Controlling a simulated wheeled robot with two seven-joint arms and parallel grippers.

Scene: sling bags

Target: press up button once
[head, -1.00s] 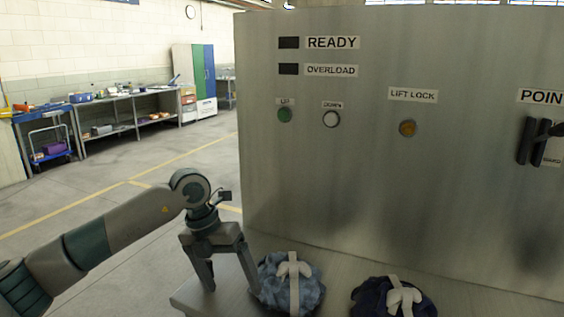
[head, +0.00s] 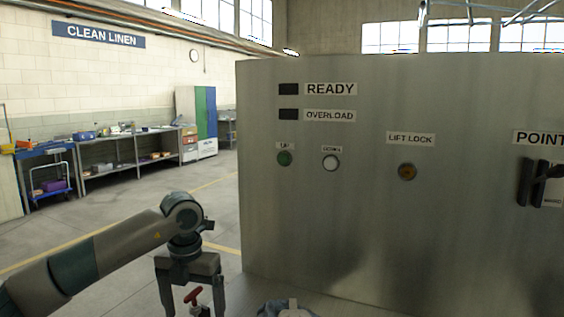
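The green up button (head: 284,158), under a small "UP" label, is on the left part of the grey metal panel (head: 330,220). The white down button (head: 330,162) is just to its right. My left gripper (head: 192,303) is at the lower left, below and left of the up button and well apart from it. Its two fingers point down and are spread; the tips are at or below the picture's bottom edge. My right gripper is not in view.
The READY lamp (head: 289,89) and OVERLOAD lamp (head: 288,115) are dark. An amber lift lock button (head: 407,171) and a black switch handle (head: 534,182) are further right. A blue bag (head: 272,308) shows at the bottom edge. The space before the buttons is clear.

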